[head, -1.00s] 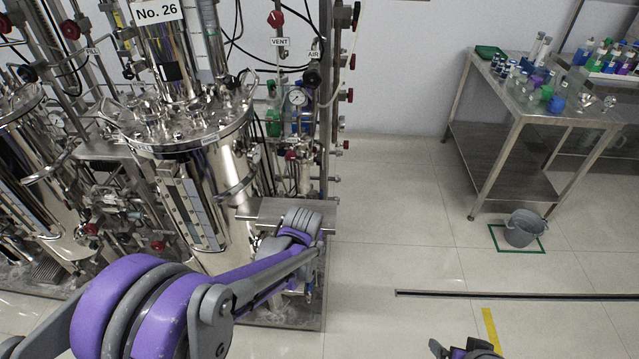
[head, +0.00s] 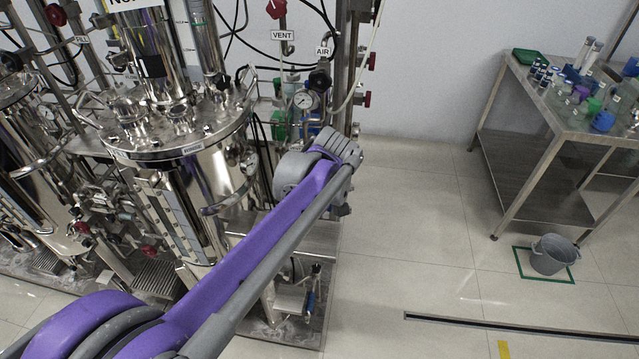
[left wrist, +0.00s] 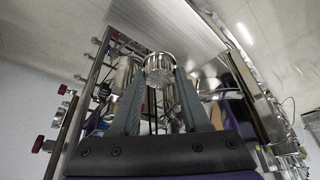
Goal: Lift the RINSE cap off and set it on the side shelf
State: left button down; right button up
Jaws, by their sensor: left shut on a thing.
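In the left wrist view a round, shiny metal cap (left wrist: 160,66) sits between the fingertips of my left gripper (left wrist: 158,80), which is shut on it. I cannot read a label on the cap there. In the head view the left gripper and the cap are hidden behind my forearm. The side shelf, a flat metal plate (head: 318,240), shows partly to the right of my forearm, beside the steel vessel. A broad brushed-metal surface (left wrist: 145,22), which looks like this shelf, fills the top of the left wrist view near the cap. My right gripper is out of view.
The steel vessel (head: 205,180) with pipes and valves stands left of my forearm. A gauge (head: 306,99) and red knobs are behind it. A steel table (head: 570,125) with bottles and a grey bucket (head: 553,255) stand at the right. The floor between is clear.

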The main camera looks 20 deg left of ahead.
pick_arm(q)
jog(key=shift+w+f, duration=0.1)
jog(key=shift+w, duration=0.1)
jog(key=shift+s+f+b, duration=0.35)
jog(key=shift+f+b, duration=0.15)
jog(key=shift+f, duration=0.2)
notch_tip(320, 180, down, 7)
jog(key=b, duration=0.4)
jog(key=shift+b, duration=0.4)
jog(key=shift+w+f+b, duration=0.1)
jog(key=shift+f+b, duration=0.25)
jog(key=shift+f, duration=0.1)
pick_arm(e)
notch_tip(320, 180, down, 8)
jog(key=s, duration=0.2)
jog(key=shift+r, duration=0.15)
pick_arm(q)
jog(key=shift+f+b, duration=0.35)
jog(key=shift+f, duration=0.3)
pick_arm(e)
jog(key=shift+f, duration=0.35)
pick_arm(q)
jog(key=shift+c, duration=1.5)
grip_release()
